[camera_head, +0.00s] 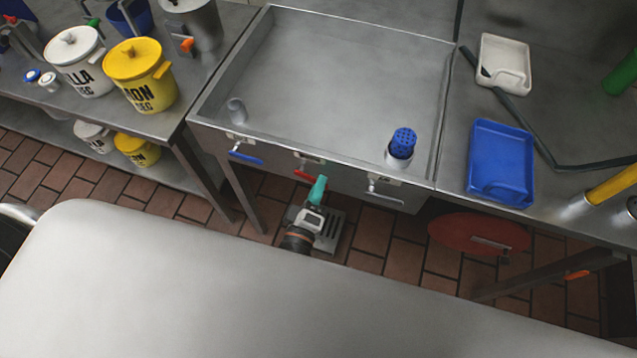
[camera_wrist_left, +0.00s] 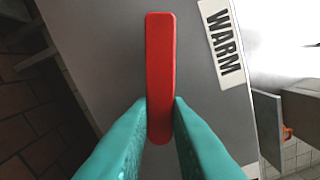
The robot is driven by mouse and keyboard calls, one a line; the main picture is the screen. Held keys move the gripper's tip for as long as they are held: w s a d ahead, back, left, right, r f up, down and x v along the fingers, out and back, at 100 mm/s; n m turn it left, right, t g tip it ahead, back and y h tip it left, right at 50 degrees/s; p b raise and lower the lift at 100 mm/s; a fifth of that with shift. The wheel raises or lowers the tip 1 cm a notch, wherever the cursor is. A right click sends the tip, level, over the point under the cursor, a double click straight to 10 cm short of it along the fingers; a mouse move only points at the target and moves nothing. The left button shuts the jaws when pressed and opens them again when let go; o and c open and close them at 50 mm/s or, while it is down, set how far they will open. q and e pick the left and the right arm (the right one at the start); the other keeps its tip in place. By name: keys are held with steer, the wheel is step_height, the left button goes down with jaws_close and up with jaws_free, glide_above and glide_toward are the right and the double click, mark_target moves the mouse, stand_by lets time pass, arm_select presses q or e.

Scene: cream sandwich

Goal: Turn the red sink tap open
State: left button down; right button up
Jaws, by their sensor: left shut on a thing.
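The red sink tap handle (camera_head: 303,174) is on the front panel of the steel sink (camera_head: 330,70), between a blue handle (camera_head: 245,157) on its left and a pale metal handle (camera_head: 384,194) on its right. In the left wrist view the red handle (camera_wrist_left: 161,70) is a long bar beside a label reading WARM. My left gripper (camera_head: 318,190), with teal fingers, is at the sink front. Its fingers (camera_wrist_left: 160,120) are shut on the lower end of the red handle, one on each side. My right gripper is not in view.
A large grey surface (camera_head: 250,290) fills the foreground. White and yellow lidded pots (camera_head: 141,77) stand on the left counter. A blue tray (camera_head: 501,160) and a white tray (camera_head: 504,62) lie on the right counter. A red round object (camera_head: 455,232) is below it.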

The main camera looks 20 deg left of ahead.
arm_select(q)
steer(key=shift+a+f+m+p, duration=0.55)
steer(key=shift+a+m, duration=0.25)
steer(key=shift+m, duration=1.5)
steer(key=shift+a+f+m+p, duration=0.4)
steer(key=shift+a+f+m, duration=0.35)
steer(key=shift+m, duration=1.55)
steer(key=shift+a+f+m+p, duration=0.5)
steer(key=shift+a+m, duration=0.35)
steer(key=shift+m, duration=1.45)
steer(key=c, duration=1.4)
jaws_free()
steer(key=shift+o, duration=0.2)
steer(key=s+b, duration=0.2)
steer(key=s, duration=1)
steer(key=shift+a, duration=0.25)
